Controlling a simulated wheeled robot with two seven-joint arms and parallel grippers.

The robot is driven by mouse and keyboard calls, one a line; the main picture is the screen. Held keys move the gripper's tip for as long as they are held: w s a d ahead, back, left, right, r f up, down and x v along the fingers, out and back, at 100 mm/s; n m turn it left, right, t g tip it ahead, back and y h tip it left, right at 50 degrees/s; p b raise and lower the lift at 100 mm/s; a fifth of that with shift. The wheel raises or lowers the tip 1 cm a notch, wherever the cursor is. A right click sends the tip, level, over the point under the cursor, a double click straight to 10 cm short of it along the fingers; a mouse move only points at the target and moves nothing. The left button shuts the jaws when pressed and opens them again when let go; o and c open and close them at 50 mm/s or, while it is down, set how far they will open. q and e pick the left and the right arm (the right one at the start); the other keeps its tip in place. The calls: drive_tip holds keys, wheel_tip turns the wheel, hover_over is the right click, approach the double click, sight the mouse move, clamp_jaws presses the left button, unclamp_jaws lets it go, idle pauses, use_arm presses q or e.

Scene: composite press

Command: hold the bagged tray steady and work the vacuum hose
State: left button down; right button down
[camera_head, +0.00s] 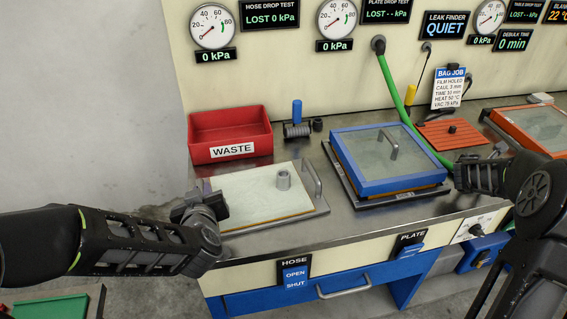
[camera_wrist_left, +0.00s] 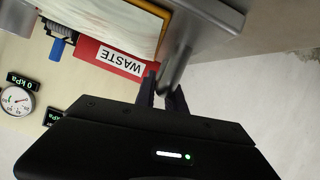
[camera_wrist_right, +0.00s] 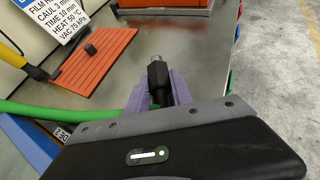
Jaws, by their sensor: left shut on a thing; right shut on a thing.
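The bagged tray (camera_head: 250,193), a metal plate with a cream sheet, lies flat on the steel bench. A grey cylindrical port (camera_head: 283,180) stands on it, and a handle (camera_head: 312,180) is at its right end. My left gripper (camera_head: 207,208) is shut on the handle at the tray's left end; the handle also shows in the left wrist view (camera_wrist_left: 177,62). The green vacuum hose (camera_head: 397,100) runs from the wall panel to my right gripper (camera_head: 466,174). That gripper is shut on the hose's black end fitting (camera_wrist_right: 157,74), right of the blue frame and apart from the port.
A blue-framed window (camera_head: 343,163) with a handle stands between the tray and my right gripper. A red waste bin (camera_head: 203,126) is behind the tray. An orange mat (camera_head: 450,134) and an orange frame (camera_head: 540,149) are at right. Gauges read 0 kPa. HOSE switch (camera_head: 295,275) is on the front.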

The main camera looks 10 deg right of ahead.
drive_tip(key=shift+f, duration=0.35)
drive_tip(key=c, duration=1.1)
unclamp_jaws()
drive_tip(key=shift+o, duration=0.2)
drive_tip(key=shift+a, duration=0.1)
drive_tip(key=v, duration=1.2)
